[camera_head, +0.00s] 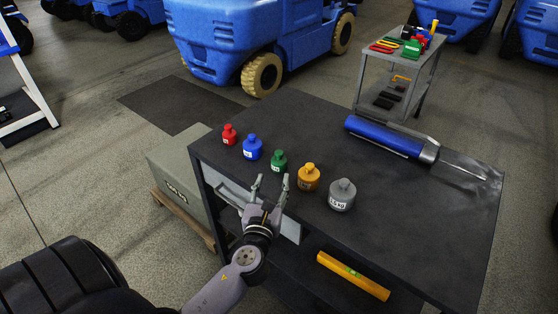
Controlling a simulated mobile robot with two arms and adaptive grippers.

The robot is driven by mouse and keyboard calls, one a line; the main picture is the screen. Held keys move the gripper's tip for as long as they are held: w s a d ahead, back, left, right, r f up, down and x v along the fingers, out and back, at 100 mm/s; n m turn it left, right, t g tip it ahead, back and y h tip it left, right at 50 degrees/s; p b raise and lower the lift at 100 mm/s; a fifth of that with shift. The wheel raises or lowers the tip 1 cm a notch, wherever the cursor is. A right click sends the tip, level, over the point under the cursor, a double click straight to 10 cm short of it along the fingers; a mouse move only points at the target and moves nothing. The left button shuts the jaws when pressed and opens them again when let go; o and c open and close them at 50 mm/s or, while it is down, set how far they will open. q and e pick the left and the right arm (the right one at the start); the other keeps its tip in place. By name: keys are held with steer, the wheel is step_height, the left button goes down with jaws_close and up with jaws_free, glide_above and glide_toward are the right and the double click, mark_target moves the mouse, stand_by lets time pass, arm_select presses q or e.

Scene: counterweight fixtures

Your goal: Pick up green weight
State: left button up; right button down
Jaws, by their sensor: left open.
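The green weight (279,161) stands upright on the dark workbench top (390,205), the middle one in a row of weights. A blue weight (252,148) is to its left and an orange weight (308,177) to its right. My left gripper (271,181) is open, with its two fingers pointing at the green weight from the front edge of the bench. Nothing is between the fingers that I can make out. Whether a finger touches the weight I cannot tell. My right gripper does not show.
A red weight (229,134) and a grey weight (342,194) end the row. A blue cylinder tool (385,136) lies farther back. A yellow level (353,276) is on the lower shelf. A tool cart (398,75) stands behind.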

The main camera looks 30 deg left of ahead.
mark_target(278, 156)
arm_select(q)
steer(key=x, duration=0.7)
steer(key=shift+w+p, duration=0.2)
steer(key=shift+p, duration=0.15)
steer(key=shift+x, duration=2.8)
steer(key=shift+s+a+f, duration=0.1)
steer(key=shift+s, duration=0.05)
jaws_close()
